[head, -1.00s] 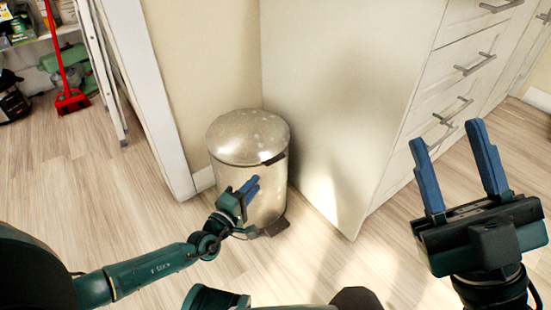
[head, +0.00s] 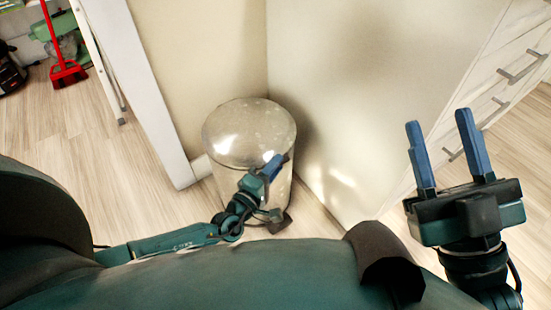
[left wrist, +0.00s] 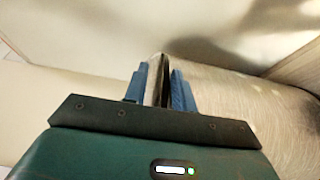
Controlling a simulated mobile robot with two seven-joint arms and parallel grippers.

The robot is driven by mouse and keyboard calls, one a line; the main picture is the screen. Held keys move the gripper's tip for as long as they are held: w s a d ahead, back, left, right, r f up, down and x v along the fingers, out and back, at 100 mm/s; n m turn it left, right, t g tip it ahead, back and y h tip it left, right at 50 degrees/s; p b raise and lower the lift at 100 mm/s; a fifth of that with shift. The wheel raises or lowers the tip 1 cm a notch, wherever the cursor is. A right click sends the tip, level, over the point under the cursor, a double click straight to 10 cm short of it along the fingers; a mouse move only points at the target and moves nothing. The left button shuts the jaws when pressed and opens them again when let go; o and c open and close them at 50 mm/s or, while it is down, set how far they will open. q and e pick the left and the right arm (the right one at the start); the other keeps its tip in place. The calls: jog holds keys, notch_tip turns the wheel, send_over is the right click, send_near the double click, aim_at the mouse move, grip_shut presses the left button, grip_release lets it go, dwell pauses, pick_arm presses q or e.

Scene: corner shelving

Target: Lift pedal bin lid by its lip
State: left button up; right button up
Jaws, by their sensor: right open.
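The pedal bin (head: 228,185) stands upright in the corner in the head view, its domed metal lid (head: 240,130) down on the body. My left gripper (head: 276,162) is at the lid's front right edge, where its blue fingers cover the lip. In the left wrist view the two fingers (left wrist: 160,78) stand apart, with a thin strip with a dark edge between them. Whether they press on it cannot be seen. The bin's curved side (left wrist: 245,105) shows to the right of them. My right gripper (head: 438,120) is open and empty, away from the bin.
A white cabinet side (head: 370,100) stands right of the bin, with drawers (head: 515,75) further right. A white door frame (head: 140,95) is to the left. Wooden floor (head: 130,165) is clear left of the bin.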

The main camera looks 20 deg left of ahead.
pick_arm(q)
grip_shut()
dwell(0.3)
jog(key=shift+w+a, duration=0.1)
dwell(1.1)
